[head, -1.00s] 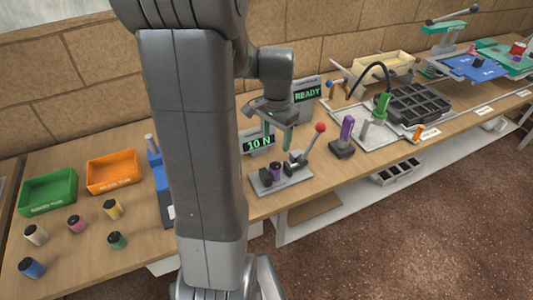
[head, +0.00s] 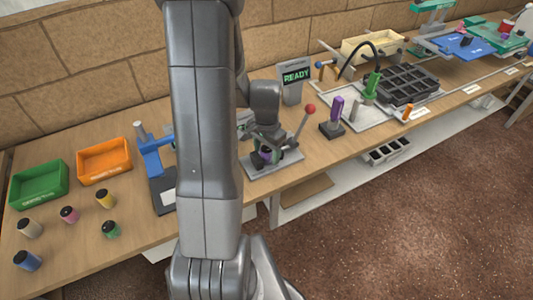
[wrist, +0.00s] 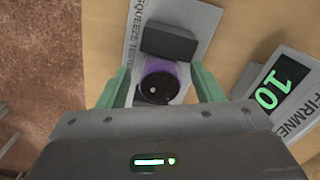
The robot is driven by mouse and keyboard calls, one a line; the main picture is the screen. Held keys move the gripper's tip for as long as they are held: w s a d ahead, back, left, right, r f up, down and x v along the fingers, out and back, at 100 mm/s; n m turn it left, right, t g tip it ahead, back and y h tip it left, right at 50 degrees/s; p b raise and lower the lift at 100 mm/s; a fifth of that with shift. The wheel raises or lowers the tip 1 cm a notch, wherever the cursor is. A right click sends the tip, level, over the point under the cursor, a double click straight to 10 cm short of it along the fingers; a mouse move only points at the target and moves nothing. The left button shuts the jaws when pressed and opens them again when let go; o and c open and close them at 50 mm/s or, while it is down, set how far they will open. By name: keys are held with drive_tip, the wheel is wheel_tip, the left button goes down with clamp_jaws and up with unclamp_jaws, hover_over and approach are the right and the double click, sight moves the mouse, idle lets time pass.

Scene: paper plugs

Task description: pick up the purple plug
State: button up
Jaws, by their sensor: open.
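The purple plug (wrist: 162,69), with a dark round end, sits on the squeeze tester's grey plate (wrist: 187,18) beside a dark block (wrist: 169,41). In the wrist view my gripper (wrist: 160,78) is open, with one green finger on each side of the plug. A narrow gap seems to show on each side; contact cannot be told for certain. In the head view my gripper (head: 266,153) is down at the tester, and the plug (head: 265,155) is mostly hidden by it.
The tester's red-knobbed lever (head: 305,122) rises just right of my gripper. A display (wrist: 268,98) reading 10 stands close by. A purple upright piece on a dark base (head: 335,112) is farther right. Green (head: 38,183) and orange bins (head: 104,160) and several plugs lie left.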

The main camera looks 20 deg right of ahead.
drive_tip(key=shift+f, duration=0.75)
drive_tip(key=shift+c, duration=0.2)
drive_tip(key=c, duration=1.1)
